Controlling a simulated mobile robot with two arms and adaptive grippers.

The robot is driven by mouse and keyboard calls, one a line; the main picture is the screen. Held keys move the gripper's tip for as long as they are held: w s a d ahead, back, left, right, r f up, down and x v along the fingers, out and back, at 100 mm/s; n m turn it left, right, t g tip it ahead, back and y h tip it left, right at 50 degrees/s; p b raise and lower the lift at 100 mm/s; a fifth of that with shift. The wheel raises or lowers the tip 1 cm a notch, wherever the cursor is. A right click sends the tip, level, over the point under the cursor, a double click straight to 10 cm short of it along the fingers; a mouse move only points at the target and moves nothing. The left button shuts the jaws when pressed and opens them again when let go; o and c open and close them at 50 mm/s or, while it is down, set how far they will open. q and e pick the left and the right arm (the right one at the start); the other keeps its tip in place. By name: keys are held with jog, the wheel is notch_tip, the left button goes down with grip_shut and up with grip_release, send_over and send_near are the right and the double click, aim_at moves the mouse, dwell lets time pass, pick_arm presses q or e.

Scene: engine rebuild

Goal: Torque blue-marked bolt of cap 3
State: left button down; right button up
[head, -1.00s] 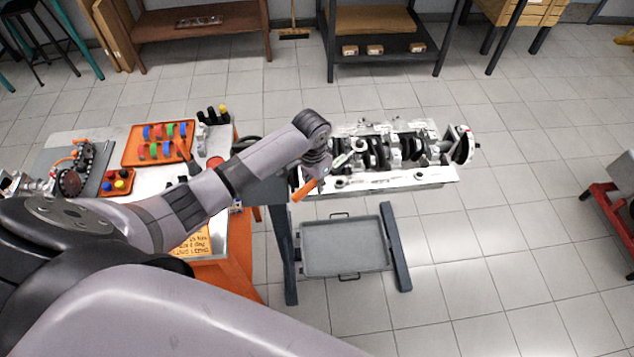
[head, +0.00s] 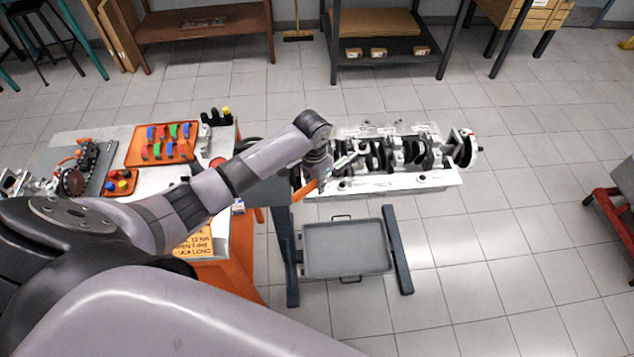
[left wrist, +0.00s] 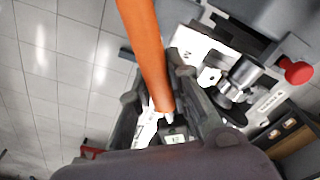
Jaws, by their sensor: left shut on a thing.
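My left gripper (head: 322,174) is shut on a torque wrench with an orange handle (head: 304,191). The wrench's pale shaft (head: 345,160) reaches right over the near left end of the engine block (head: 410,181). In the left wrist view the orange handle (left wrist: 146,50) rises from between the dark fingers (left wrist: 172,118), with a small lit display (left wrist: 175,138) below it. I cannot tell whether the wrench's head touches a bolt. Several crankshaft parts and caps (head: 397,150) show in the block, but cap 3 and a blue mark are too small to pick out. My right gripper is out of view.
The block sits on a stand above a grey tray (head: 345,262). At left, a table holds an orange tray (head: 133,157) of colored pieces and a small orange tray (head: 112,189). A red knob (left wrist: 297,72) shows in the wrist view. The floor at right is mostly clear.

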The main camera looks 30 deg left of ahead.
pick_arm(q)
jog(key=shift+w+a+m, duration=0.4)
jog(key=shift+a+m, duration=0.15)
jog(key=shift+a, duration=0.25)
jog(key=shift+w+a+m, duration=0.35)
jog(key=shift+a+m, duration=0.2)
jog(key=shift+a, duration=0.25)
dwell(3.2)
jog(key=shift+s+d+n, duration=0.35)
jog(key=shift+d+n, duration=0.15)
jog(key=shift+d, duration=0.2)
jog(key=shift+s+d+n, duration=0.3)
jog(key=shift+d+n, duration=0.2)
jog(key=shift+d, duration=0.2)
dwell(1.8)
